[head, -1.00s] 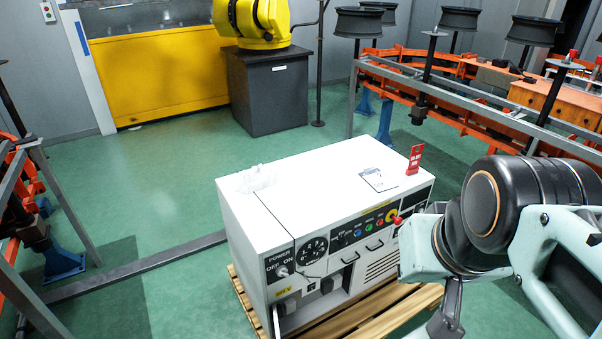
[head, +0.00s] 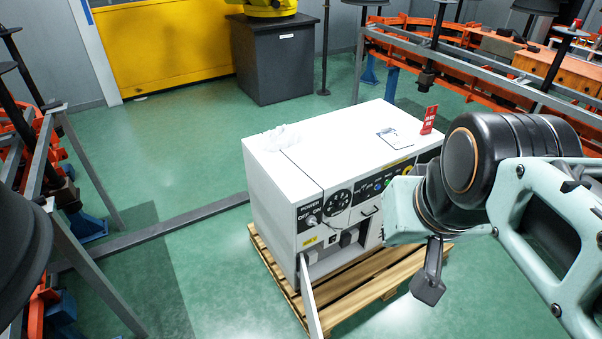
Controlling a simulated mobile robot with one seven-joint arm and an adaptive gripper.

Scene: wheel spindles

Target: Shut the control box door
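The white control box (head: 335,150) stands on a wooden pallet in the middle of the head view. Its front has a power switch, a round dial, coloured buttons and handles. The control box door (head: 310,297) shows as a thin pale panel at the lower left of the front. It stands open, swung out toward me and seen nearly edge-on, with a recess beside it. My gripper (head: 429,285) shows partly as a dark finger below the pale wrist, in front of the box's right side and apart from the door. The rest of it is hidden, so its opening cannot be judged.
The wooden pallet (head: 365,290) sticks out below the box. A grey floor beam (head: 160,228) runs to its left. Racks with wheel spindles stand at left and upper right. A dark pedestal (head: 285,65) stands behind.

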